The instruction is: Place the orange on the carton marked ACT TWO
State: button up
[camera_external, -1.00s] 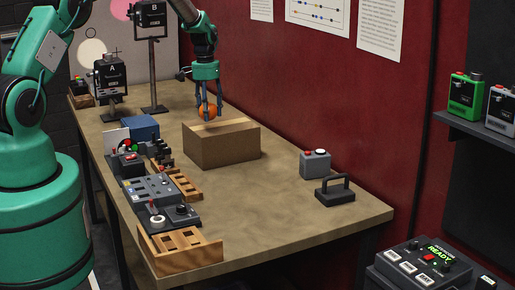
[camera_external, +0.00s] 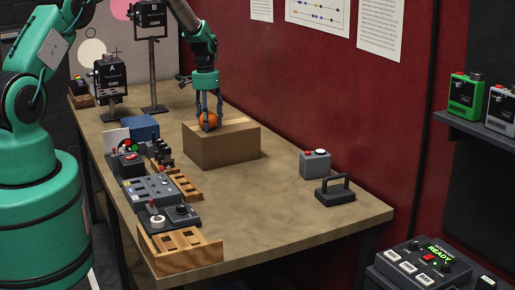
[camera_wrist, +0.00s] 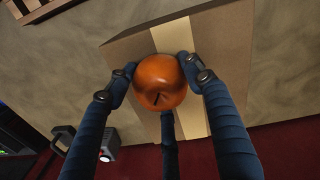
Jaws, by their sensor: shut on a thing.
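The orange (camera_external: 209,121) is held in my gripper (camera_external: 208,118), at the top of a brown cardboard carton (camera_external: 222,147). In the wrist view the orange (camera_wrist: 160,83) sits between my dark fingers (camera_wrist: 160,90), over the pale tape strip of the carton (camera_wrist: 222,55). The fingers are shut on it. The orange looks very close to the carton's top; I cannot tell whether it touches. No ACT TWO marking is readable on the carton faces in view.
Control boxes (camera_external: 160,188) and wooden trays (camera_external: 180,250) line the table's left edge. A grey button box (camera_external: 315,163) and a black handled block (camera_external: 335,190) stand to the right. Lamp stands marked A (camera_external: 110,75) and B (camera_external: 151,20) stand behind. The table's front right is clear.

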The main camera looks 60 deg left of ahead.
jog(key=shift+f, duration=0.1)
jog(key=o, duration=1.2)
jog(key=r+b, duration=0.1)
jog(key=r, duration=1.1)
jog(key=shift+s+a+r+b, duration=0.1)
jog(key=shift+a+b, duration=0.1)
jog(key=shift+b, duration=0.15)
